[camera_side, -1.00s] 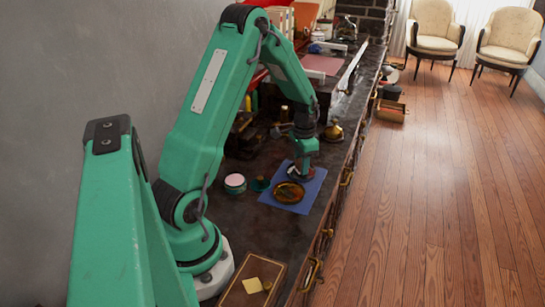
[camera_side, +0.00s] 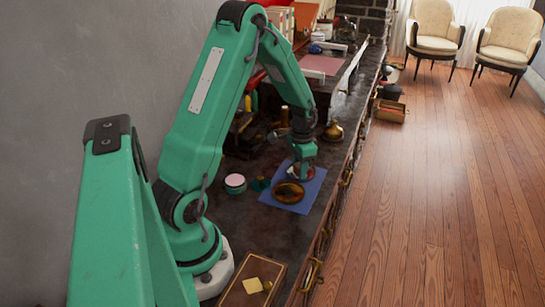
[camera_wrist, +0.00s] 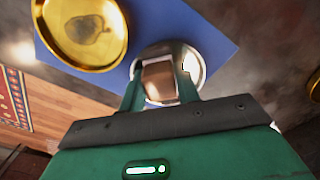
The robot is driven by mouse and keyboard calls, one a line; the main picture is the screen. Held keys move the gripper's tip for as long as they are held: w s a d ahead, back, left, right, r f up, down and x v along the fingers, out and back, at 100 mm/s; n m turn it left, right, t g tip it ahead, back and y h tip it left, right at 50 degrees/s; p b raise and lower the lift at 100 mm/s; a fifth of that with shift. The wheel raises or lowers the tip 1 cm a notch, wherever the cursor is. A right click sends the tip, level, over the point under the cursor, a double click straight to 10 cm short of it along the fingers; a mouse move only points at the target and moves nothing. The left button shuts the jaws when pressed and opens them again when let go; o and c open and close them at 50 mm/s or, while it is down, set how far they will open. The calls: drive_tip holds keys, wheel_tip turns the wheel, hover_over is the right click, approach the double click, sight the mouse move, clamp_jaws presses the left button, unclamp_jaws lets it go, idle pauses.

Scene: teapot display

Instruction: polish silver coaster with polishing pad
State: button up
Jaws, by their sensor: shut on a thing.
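The silver coaster (camera_wrist: 203,66) lies on the blue cloth (camera_wrist: 226,47) in the wrist view, round and shiny. In the side view my gripper (camera_side: 300,170) is low over the far part of the cloth (camera_side: 314,193), and the coaster beneath it is mostly hidden. My gripper (camera_wrist: 160,90) is shut on the polishing pad (camera_wrist: 160,80), a brownish block between the two green fingers. The pad is over the coaster's middle and hides part of it. I cannot tell whether the pad touches the coaster.
A brass dish (camera_wrist: 80,28) with a dark patch lies on the cloth beside the coaster; it shows in the side view (camera_side: 288,193). A pink-topped tin (camera_side: 235,182) stands left of the cloth. A wooden tray (camera_side: 236,298) holds a yellow square. The counter's edge runs along the right.

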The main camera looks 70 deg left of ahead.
drive_tip(key=shift+f, duration=0.1)
drive_tip(key=shift+w, duration=0.8)
drive_tip(key=shift+a, duration=0.1)
drive_tip(key=shift+a, duration=0.75)
drive_tip(key=shift+s, duration=0.85)
drive_tip(key=shift+d, duration=0.15)
